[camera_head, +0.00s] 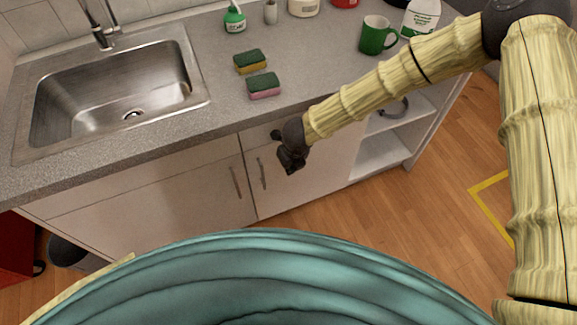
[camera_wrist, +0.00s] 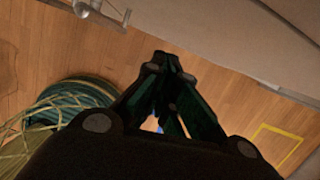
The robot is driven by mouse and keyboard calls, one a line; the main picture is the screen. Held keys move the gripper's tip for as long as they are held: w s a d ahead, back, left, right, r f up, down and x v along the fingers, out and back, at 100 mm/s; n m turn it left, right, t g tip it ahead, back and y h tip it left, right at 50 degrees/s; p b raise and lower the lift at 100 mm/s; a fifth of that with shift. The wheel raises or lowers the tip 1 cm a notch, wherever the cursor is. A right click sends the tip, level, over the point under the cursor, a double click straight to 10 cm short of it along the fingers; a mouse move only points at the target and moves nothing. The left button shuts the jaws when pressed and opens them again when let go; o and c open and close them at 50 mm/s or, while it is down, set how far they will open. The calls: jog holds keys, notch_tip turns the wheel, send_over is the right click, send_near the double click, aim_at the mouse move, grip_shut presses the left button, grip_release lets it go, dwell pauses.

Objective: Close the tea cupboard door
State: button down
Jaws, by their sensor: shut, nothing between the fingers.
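In the head view, a pale cupboard door (camera_head: 312,183) with an upright bar handle (camera_head: 262,173) is under the counter, just left of the open shelves. It looks flush or nearly flush with the cupboard front; I cannot tell whether a small gap remains. My gripper (camera_head: 289,160) is shut and empty, in front of the door's upper part, right of the handle. I cannot tell whether it touches the door. In the wrist view, my gripper (camera_wrist: 167,62) points past a pale panel (camera_wrist: 205,32) with wooden floor beyond.
Another door (camera_head: 160,215) is to the left. The counter (camera_head: 215,115) holds a sink (camera_head: 110,95), two sponges (camera_head: 263,86), a green mug (camera_head: 376,36) and bottles. Open shelves (camera_head: 380,155) stand right of the door. A dark bin (camera_head: 70,250) is at lower left. Floor (camera_head: 430,220) at right is clear.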

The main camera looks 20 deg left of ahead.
jog(key=shift+d, duration=0.1)
jog(key=s+d+r+b, duration=0.1)
jog(key=s+d+r, duration=0.3)
jog(key=r, duration=0.5)
jog(key=shift+s+d+r, duration=0.15)
jog(key=shift+s+r, duration=0.15)
jog(key=shift+r, duration=0.05)
jog(key=s+d+f+n+h, duration=0.1)
jog(key=s+d+f+n, duration=0.3)
jog(key=d+f+n, duration=0.55)
jog(key=s+d+f+n+h, duration=0.1)
jog(key=s+d+f+n, duration=0.4)
jog(key=d, duration=0.7)
jog(key=s+d+f+n+g, duration=0.1)
jog(key=s+d+f+n, duration=0.1)
jog(key=s+d+n, duration=0.3)
jog(key=s+d+f+n, duration=0.1)
jog(key=s+d+n, duration=0.5)
jog(key=s+d, duration=0.3)
jog(key=d, duration=0.3)
jog(key=shift+s+d+f+g, duration=0.15)
jog(key=shift+s+f+g, duration=0.15)
jog(key=shift+f+g, duration=0.1)
